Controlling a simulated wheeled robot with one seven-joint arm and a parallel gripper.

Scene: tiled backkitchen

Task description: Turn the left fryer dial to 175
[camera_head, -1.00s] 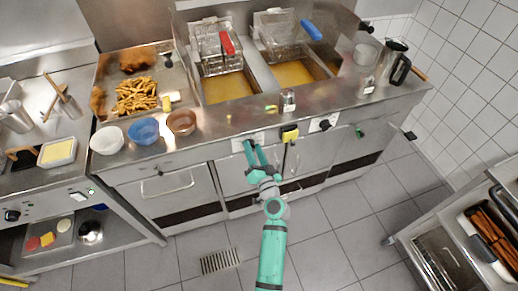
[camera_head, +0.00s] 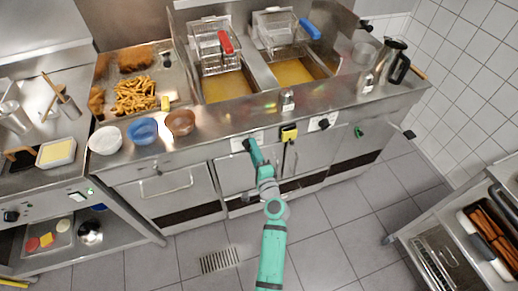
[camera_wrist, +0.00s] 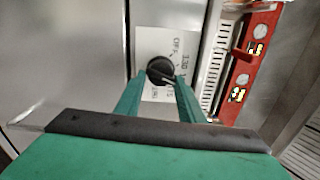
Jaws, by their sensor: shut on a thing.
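The left fryer dial is a round black knob (camera_wrist: 160,68) on a white plate, seen in the wrist view. The plate reads OFF and 130; the other marks are small, blurred or partly hidden by a finger. A pale pointer line on the knob slants toward the lower right, but I cannot read its exact value. My gripper (camera_wrist: 158,80) is shut on the knob, one green finger on each side. In the head view my gripper (camera_head: 249,145) is at the left white plate (camera_head: 240,142) on the fryer front and hides most of the dial there.
The right fryer dial (camera_head: 323,124) is on the same front panel, past a yellow-and-black fitting (camera_head: 289,133). Two fryer baskets, with a red handle (camera_head: 226,42) and a blue handle (camera_head: 310,29), hang above the oil. Bowls stand on the counter at left. The floor in front is free.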

